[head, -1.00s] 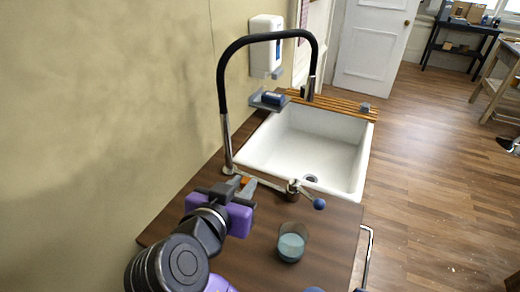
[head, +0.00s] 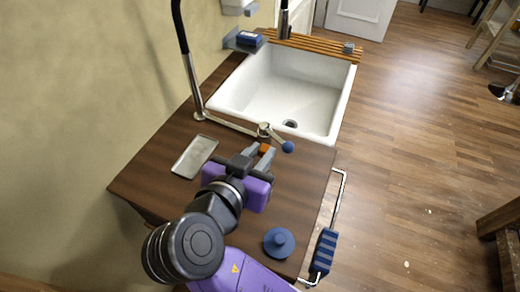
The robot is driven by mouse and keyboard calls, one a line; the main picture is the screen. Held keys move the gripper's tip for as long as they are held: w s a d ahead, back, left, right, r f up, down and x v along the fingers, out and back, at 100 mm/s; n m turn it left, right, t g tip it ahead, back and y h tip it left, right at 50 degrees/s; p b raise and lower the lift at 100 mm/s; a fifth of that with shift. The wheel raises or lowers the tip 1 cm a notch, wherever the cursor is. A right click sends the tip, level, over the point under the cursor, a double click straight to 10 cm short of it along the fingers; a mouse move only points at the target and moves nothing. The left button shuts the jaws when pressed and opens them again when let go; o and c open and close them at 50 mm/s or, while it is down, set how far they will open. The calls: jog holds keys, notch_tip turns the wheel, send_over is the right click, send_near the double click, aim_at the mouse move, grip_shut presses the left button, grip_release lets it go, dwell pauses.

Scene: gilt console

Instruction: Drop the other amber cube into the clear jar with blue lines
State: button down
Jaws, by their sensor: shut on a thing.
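The amber cube (head: 264,148) shows as a small orange patch between the grey fingertips of my gripper (head: 260,155). The gripper is shut on it, over the brown counter near the tap's lever. The clear jar with blue lines is not visible now; the purple body of my gripper covers the part of the counter where the glass stood earlier. I cannot tell how the cube lies relative to the jar's mouth. No other amber cube is visible.
A blue knobbed lid (head: 279,242) lies on the counter (head: 150,179) near its front right. A grey flat tray (head: 195,156) lies left of my gripper. The white sink (head: 285,88), tall tap (head: 190,75) and blue-ended lever (head: 287,146) stand beyond. A rail with a blue striped cloth (head: 324,251) runs along the right edge.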

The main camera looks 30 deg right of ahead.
jog(key=shift+f+b, duration=0.4)
jog(key=shift+f, duration=0.55)
jog(key=c, duration=1.2)
grip_release()
jog(key=shift+a, duration=0.1)
jog(key=shift+b+v, duration=0.65)
jog(key=shift+v, duration=3.2)
jog(key=shift+r, duration=0.1)
